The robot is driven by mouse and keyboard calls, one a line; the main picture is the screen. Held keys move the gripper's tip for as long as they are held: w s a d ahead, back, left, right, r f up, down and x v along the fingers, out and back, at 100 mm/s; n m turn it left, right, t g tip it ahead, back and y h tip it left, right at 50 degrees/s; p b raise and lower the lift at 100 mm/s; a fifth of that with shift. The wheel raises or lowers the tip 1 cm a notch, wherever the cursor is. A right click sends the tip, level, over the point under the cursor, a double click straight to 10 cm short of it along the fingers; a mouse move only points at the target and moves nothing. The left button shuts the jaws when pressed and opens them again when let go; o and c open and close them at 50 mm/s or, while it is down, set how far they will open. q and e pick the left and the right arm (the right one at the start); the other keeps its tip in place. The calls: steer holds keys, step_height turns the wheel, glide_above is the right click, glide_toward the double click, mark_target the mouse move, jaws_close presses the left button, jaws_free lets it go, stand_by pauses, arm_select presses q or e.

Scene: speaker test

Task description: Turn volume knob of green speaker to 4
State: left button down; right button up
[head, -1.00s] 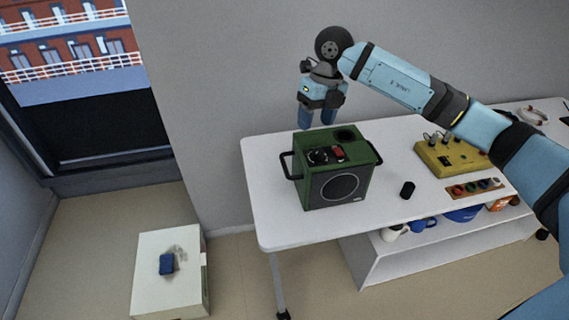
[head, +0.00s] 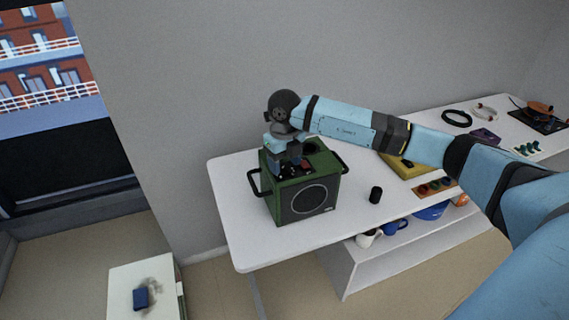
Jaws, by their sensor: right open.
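The green speaker (head: 270,192) stands on the white table near its left end, with a round grille on its front and a black handle at each side. Its top panel is partly hidden by my right gripper (head: 288,168), which points down right over it. The jaws are open. The volume knob is hidden behind the gripper, and its setting cannot be read. I cannot tell whether the fingertips touch the panel. My left gripper is not in view.
A black cylinder (head: 375,194) stands on the white table (head: 240,240) right of the speaker. A yellow box (head: 402,166) and a tray with coloured round pieces (head: 436,187) lie further right. Mugs (head: 368,238) sit on the shelf below.

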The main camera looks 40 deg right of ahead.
steer(key=shift+f, duration=0.4)
steer(key=shift+c, duration=0.2)
steer(key=c, duration=0.9)
steer(key=shift+m, duration=0.3)
